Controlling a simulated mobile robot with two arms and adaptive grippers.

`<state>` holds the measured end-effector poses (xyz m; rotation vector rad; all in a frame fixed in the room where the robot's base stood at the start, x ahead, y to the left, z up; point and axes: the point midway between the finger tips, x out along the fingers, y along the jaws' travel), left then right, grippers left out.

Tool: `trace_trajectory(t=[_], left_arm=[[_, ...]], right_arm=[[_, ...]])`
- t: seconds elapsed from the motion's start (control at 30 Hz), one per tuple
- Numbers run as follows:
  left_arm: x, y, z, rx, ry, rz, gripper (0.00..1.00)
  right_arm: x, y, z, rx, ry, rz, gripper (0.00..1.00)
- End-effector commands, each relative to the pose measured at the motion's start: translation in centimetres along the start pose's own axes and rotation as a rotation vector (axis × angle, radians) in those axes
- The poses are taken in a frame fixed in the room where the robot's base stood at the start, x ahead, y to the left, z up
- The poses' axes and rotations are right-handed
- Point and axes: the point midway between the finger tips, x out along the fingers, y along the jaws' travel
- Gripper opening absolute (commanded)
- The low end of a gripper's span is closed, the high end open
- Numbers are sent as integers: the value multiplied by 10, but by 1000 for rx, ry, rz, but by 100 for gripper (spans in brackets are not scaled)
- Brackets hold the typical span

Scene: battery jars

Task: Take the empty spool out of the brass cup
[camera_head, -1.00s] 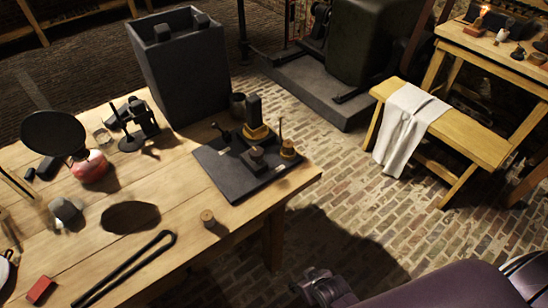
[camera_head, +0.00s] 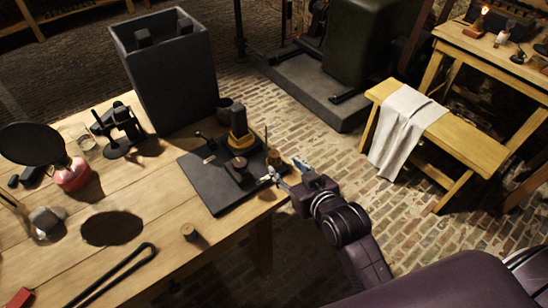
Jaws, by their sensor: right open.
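A small brass cup (camera_head: 273,158) with a thin upright rod stands near the right edge of a dark board (camera_head: 215,187) on the bench. A second brass-coloured base (camera_head: 241,143) behind it carries a tall dark block (camera_head: 238,121). A short dark knobbed piece (camera_head: 237,169) sits in front of them. The spool is too small and dark to tell apart from the cup's contents. My right gripper (camera_head: 285,169) is open and empty, its fingers spread beside the board's right edge, close to the small brass cup. My left gripper is out of view.
A tall dark open box (camera_head: 175,85) stands behind the board. A small wooden cylinder (camera_head: 189,232) and long black tongs (camera_head: 115,275) lie at the front of the bench (camera_head: 155,215). A black clamp-like stand (camera_head: 118,130) is at the left.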

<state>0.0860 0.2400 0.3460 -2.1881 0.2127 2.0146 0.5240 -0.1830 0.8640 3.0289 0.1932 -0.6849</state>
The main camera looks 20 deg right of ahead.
Motion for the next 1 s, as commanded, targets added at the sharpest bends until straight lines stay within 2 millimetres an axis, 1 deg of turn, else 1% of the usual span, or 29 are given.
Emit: trace_trajectory(t=[0.03,0.1,0.2,0.43,0.7,0.83,1.0], left_arm=[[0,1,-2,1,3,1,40],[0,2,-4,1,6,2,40],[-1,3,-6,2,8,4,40],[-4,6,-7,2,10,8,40],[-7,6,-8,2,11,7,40],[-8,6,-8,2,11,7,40],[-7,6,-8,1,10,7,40]], right_arm=[[4,1,-7,3,25,1,44],[9,1,-14,4,47,2,44],[19,1,-16,5,54,2,44],[42,0,-17,5,52,2,44],[76,-2,-17,5,51,2,44],[83,-2,-17,4,51,2,44],[83,-2,-16,4,51,2,44]])
